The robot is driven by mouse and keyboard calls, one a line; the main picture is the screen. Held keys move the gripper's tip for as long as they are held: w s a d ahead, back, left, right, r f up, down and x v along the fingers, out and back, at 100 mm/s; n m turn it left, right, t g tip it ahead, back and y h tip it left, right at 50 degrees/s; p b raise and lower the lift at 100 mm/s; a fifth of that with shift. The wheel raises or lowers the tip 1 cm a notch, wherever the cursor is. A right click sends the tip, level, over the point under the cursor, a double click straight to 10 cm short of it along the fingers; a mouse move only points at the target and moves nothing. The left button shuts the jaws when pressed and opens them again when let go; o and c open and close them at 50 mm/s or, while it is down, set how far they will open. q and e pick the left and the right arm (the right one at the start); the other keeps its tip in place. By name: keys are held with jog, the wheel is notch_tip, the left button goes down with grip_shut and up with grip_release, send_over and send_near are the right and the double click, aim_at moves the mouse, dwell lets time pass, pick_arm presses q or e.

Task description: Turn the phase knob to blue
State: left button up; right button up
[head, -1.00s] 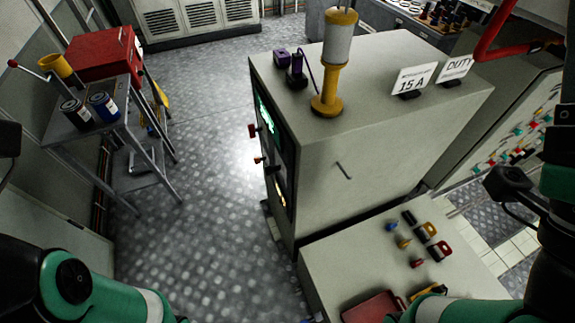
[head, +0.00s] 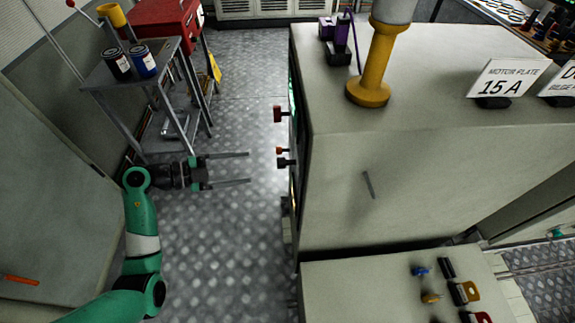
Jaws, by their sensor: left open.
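The grey cabinet (head: 340,200) stands right of centre, its panel face turned left and seen almost edge-on. A red knob (head: 279,113) sticks out from that face. Lower down are a small orange-red knob (head: 281,150) and a dark one (head: 284,162). I cannot tell which of them is the phase knob, and the panel's markings are hidden. My left gripper (head: 249,167) is open and empty, its two long fingers pointing right toward the cabinet. A gap separates its tips from the lower knobs in the picture. My right gripper is not in view.
A yellow-based lamp (head: 372,92) and a "15 A" plate (head: 506,79) stand on the cabinet. A steel cart (head: 120,75) with cans and a red toolbox (head: 165,20) stand at the left. A low bench (head: 355,290) holds small parts. The floor between cart and cabinet is clear.

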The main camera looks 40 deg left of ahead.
aim_at(280, 163)
pick_arm(q)
jog(key=b+x, duration=0.1)
jog(key=x, duration=1)
jog(key=shift+w+d, duration=0.25)
jog(key=shift+w, duration=0.05)
grip_shut()
